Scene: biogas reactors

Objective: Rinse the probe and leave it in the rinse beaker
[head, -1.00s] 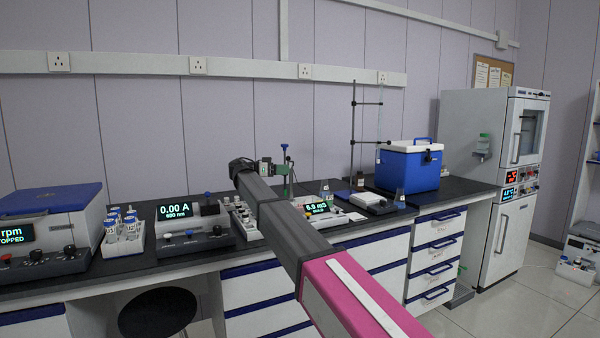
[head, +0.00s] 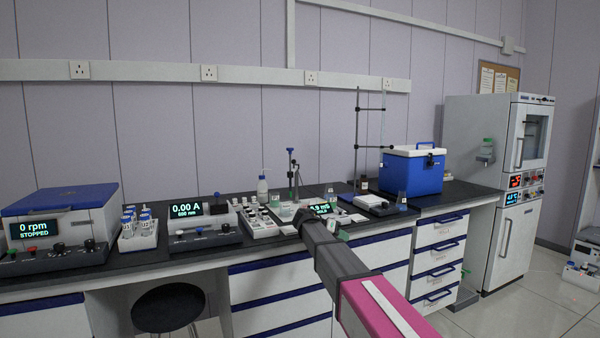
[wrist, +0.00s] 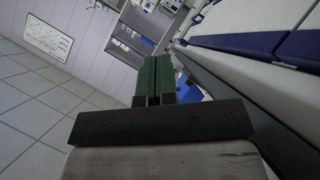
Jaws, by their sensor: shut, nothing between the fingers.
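My gripper shows in the wrist view with its green fingers (wrist: 154,77) together and nothing between them. In the head view my arm reaches to the bench's front edge; its end hides part of the meter, and the fingers are hard to make out. The meter (head: 322,209) has a lit display reading about 6.9 mS. Behind it stands an upright probe stand (head: 291,172) with a blue knob on top. The probe itself is too small to tell apart. A small clear beaker (head: 287,212) is left of my arm's end; I cannot tell whether it is the rinse beaker.
A wash bottle (head: 262,188) stands behind a rack of small vials (head: 257,222). A photometer (head: 198,225) and centrifuge (head: 62,230) are left. A stool (head: 168,308) stands in front.

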